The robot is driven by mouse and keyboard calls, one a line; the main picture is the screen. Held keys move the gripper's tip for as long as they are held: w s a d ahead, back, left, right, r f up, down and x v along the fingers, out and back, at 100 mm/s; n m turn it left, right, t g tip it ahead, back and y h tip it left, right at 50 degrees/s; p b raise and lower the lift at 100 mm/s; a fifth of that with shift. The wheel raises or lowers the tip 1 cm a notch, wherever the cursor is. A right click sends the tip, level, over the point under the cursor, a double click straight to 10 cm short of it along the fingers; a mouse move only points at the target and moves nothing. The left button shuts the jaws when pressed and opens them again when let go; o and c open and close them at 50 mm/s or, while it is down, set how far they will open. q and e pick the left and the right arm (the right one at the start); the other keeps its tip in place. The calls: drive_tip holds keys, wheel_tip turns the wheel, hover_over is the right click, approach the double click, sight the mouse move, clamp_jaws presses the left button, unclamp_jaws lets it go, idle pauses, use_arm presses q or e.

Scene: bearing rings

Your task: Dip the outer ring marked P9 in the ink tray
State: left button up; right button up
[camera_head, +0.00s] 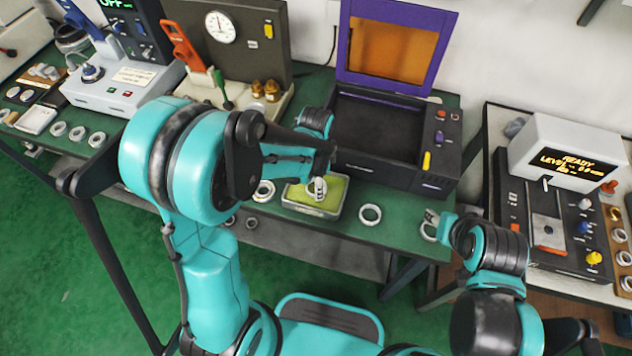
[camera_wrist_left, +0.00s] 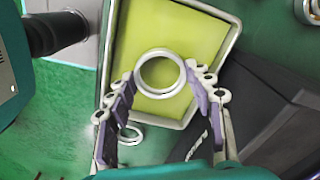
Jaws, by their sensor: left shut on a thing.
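My left gripper (camera_head: 318,178) is shut on a white ring (camera_head: 320,188), held over the ink tray (camera_head: 289,203). In the left wrist view the ring (camera_wrist_left: 160,94) sits between the fingertips of the left gripper (camera_wrist_left: 160,80), in front of the yellow-green pad of the tray (camera_wrist_left: 140,30). I cannot tell whether the ring touches the pad, and no marking on it is legible. My right gripper (camera_head: 433,217) is beside another pale ring (camera_head: 427,236) at the table's right edge. Its fingers are too small to judge.
A loose ring (camera_head: 370,214) lies right of the tray and another (camera_head: 264,190) left of it. A dark open-lidded machine (camera_head: 437,150) stands just behind. A gauge unit (camera_head: 222,28) stands at the back left, and a READY display console (camera_head: 566,152) is on the right bench.

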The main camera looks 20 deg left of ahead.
use_arm(q)
drive_tip(key=shift+f+b, duration=1.3)
drive_tip(key=shift+f, duration=0.2)
drive_tip(key=shift+r, duration=0.1)
idle(1.3)
drive_tip(key=shift+r+p, duration=3.35)
drive_tip(key=shift+r, duration=0.9)
drive_tip(key=shift+f, duration=0.1)
